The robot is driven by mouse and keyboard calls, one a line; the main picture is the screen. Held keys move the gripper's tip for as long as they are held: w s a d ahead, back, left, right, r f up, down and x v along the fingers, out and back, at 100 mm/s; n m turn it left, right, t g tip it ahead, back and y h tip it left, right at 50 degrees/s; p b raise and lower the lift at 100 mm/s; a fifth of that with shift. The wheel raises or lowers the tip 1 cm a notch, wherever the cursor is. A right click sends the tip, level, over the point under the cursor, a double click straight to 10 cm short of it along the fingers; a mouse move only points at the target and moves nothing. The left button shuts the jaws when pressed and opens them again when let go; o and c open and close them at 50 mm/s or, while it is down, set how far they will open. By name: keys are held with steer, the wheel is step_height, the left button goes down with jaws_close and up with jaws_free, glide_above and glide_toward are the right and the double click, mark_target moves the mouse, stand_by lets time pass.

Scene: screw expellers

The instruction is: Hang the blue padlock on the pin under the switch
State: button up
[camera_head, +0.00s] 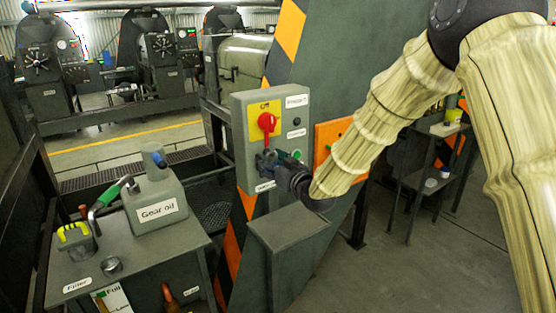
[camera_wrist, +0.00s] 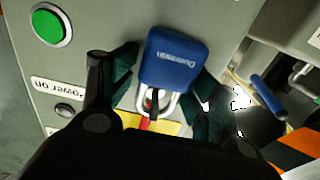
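The blue padlock (camera_wrist: 172,58) sits between the two dark fingers of my gripper (camera_wrist: 165,80) in the wrist view. The fingers lie against its sides. Its metal shackle (camera_wrist: 170,103) points toward the yellow switch plate. In the head view my gripper (camera_head: 278,168) is at the lower part of the grey control box, below the red switch (camera_head: 267,122) on its yellow plate (camera_head: 256,109). The padlock shows there only as a small blue patch, partly hidden by the gripper. The pin is hidden; I cannot tell whether the shackle is around it.
The grey box (camera_head: 240,140) has a green button (camera_wrist: 51,25) beside the padlock. A small grey stand (camera_head: 290,228) rises just below my gripper. An orange panel (camera_head: 325,135) is right of the box.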

steer(key=shift+w+a+f, duration=0.2)
steer(key=shift+a+f, duration=0.1)
stand_by(0.4)
steer(key=o, duration=0.6)
steer(key=shift+w, duration=0.1)
steer(key=shift+o, duration=0.6)
steer(key=shift+f, duration=0.1)
steer(key=b+v, duration=0.1)
steer(key=v, duration=0.9)
stand_by(0.6)
